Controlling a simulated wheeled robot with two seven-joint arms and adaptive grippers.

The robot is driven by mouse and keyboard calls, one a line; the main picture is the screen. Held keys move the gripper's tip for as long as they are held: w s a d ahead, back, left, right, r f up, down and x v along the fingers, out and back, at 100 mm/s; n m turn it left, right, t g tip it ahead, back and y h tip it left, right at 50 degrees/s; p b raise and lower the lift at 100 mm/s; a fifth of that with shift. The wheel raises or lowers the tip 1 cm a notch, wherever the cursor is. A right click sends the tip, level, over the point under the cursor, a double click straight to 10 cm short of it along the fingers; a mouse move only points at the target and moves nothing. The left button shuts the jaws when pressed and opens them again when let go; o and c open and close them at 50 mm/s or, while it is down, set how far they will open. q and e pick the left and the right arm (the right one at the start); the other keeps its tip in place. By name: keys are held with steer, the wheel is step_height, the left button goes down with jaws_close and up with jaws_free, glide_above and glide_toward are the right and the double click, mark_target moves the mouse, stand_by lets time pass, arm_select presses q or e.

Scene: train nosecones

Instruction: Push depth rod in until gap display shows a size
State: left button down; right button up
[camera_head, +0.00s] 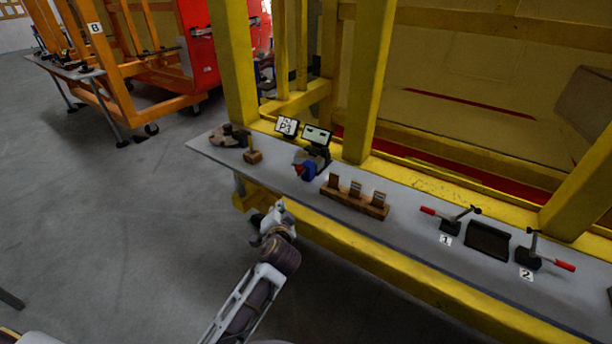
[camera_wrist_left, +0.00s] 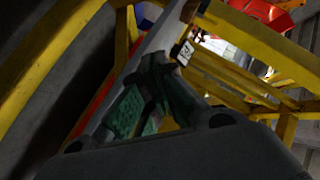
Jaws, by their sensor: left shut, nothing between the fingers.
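The gap display (camera_head: 317,135) is a small dark-framed screen with a pale face on the grey bench. I cannot read a size on it. A device with blue and red parts (camera_head: 308,168) sits just in front of the display. The depth rod is too small to make out for certain. My left gripper (camera_head: 268,222) is in front of the bench's near edge, left of and apart from the device. In the left wrist view its green-padded fingers (camera_wrist_left: 160,68) come together at the tips and hold nothing. My right gripper is not in view.
On the bench (camera_head: 215,152) stand a P3 sign (camera_head: 286,127), a wooden block with an upright piece (camera_head: 253,156), a wooden rack (camera_head: 355,198), and clamps marked 1 (camera_head: 450,226) and 2 (camera_head: 529,257) around a black tray (camera_head: 487,241). Yellow posts (camera_head: 370,80) rise behind.

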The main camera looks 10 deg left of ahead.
arm_select(q)
steer(key=w+d+r+m+t+h, duration=0.2)
steer(key=d+r+m+h, duration=0.1)
steer(key=m, duration=0.8)
steer(key=shift+d+r+t+h, duration=0.35)
steer(key=shift+d+r, duration=0.3)
steer(key=shift+d, duration=0.5)
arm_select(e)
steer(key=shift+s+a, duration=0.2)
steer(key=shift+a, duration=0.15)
arm_select(q)
steer(key=shift+w, duration=0.15)
steer(key=shift+w+a+f+p, duration=0.25)
steer(key=shift+w+f, duration=0.1)
steer(key=shift+w, duration=1.9)
steer(key=shift+w+a+f+p, duration=0.25)
steer(key=shift+w+a+f, duration=0.1)
steer(key=shift+w, duration=1.9)
steer(key=shift+w+a+f+p, duration=0.25)
steer(key=shift+w+f, duration=0.1)
steer(key=shift+w, duration=1.9)
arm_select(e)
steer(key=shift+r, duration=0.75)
arm_select(q)
steer(key=shift+w+d, duration=0.1)
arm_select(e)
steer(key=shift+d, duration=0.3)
